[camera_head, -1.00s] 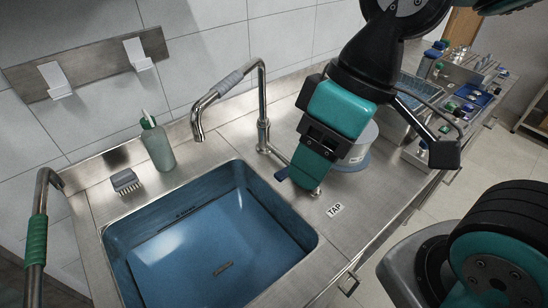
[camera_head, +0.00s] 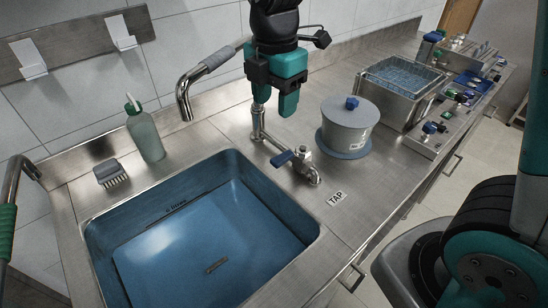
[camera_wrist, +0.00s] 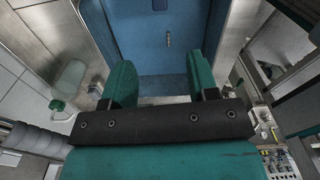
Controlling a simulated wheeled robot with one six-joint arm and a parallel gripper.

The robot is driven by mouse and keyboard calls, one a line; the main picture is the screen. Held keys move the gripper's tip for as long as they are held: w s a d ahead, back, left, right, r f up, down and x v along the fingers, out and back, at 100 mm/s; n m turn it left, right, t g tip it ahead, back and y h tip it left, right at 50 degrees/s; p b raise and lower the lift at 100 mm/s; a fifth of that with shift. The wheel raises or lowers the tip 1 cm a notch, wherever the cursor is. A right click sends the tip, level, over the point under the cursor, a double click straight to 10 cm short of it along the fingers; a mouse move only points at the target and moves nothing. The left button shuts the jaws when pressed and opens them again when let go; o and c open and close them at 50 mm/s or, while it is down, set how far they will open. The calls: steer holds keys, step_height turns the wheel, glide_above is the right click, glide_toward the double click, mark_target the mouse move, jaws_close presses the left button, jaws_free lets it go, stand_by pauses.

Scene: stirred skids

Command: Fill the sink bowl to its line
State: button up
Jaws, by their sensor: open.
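The blue sink bowl (camera_head: 215,235) is set in the steel counter. Small dark marking shows high on its back wall, and a short dark slot shows on its floor. I cannot tell whether it holds water.
A lidded grey pot (camera_head: 346,128) stands right of the tap. A wire basket (camera_head: 398,88) is farther right. A soap bottle (camera_head: 146,135) and brush (camera_head: 111,174) are behind the bowl at left. Bare counter lies in front of the tap.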

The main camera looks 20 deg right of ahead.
mark_target(274, 162)
step_height(274, 162, down, 15)
steer(key=shift+r+p, duration=0.1)
steer(key=shift+p, duration=0.25)
jaws_close()
